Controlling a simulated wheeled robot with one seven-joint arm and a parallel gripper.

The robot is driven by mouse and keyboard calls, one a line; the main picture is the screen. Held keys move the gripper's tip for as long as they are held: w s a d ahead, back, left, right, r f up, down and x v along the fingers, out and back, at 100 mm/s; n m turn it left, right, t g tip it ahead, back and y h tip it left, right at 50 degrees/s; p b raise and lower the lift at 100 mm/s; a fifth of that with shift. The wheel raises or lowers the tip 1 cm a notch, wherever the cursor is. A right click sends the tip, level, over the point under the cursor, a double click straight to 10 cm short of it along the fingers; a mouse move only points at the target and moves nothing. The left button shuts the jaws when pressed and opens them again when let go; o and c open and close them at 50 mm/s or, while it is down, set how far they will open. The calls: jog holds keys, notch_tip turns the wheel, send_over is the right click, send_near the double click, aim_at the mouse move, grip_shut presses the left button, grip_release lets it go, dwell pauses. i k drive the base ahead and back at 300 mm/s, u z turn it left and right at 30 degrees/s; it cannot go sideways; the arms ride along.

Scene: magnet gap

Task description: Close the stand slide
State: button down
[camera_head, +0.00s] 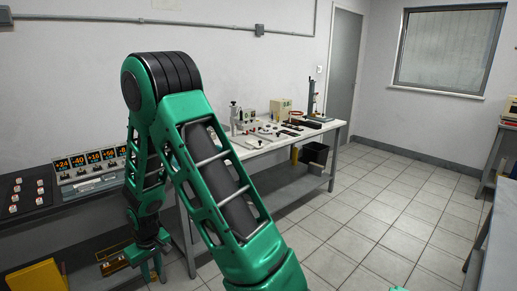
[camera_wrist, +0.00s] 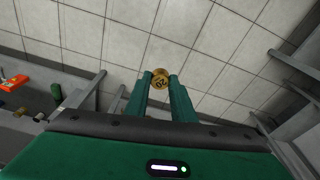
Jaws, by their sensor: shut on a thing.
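In the wrist view my gripper (camera_wrist: 160,82) is shut on a small round brass piece (camera_wrist: 160,75) with dark marks on its face. The marks are too small to read surely. The piece is held up between the fingertips, with floor tiles behind it. In the head view my gripper (camera_head: 149,265) hangs low at the left, in front of the dark bench, and the piece is too small to make out. On the white bench stand a tall post stand (camera_head: 312,98) and a smaller grey stand device (camera_head: 235,117). I cannot tell which has the slide, or its state.
The white bench (camera_head: 262,147) also carries a beige box (camera_head: 280,108) and small tools. At the left are a row of numbered displays (camera_head: 92,160) and a dark board (camera_head: 27,193) with small pieces. A black bin (camera_head: 315,153) stands under the bench. The tiled floor (camera_head: 370,225) is open.

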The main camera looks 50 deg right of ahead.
aim_at(251, 141)
jog(key=z, duration=0.1)
jog(key=k, duration=0.2)
jog(key=z, duration=1.25)
jog(key=i, duration=1.85)
jog(key=u, duration=0.15)
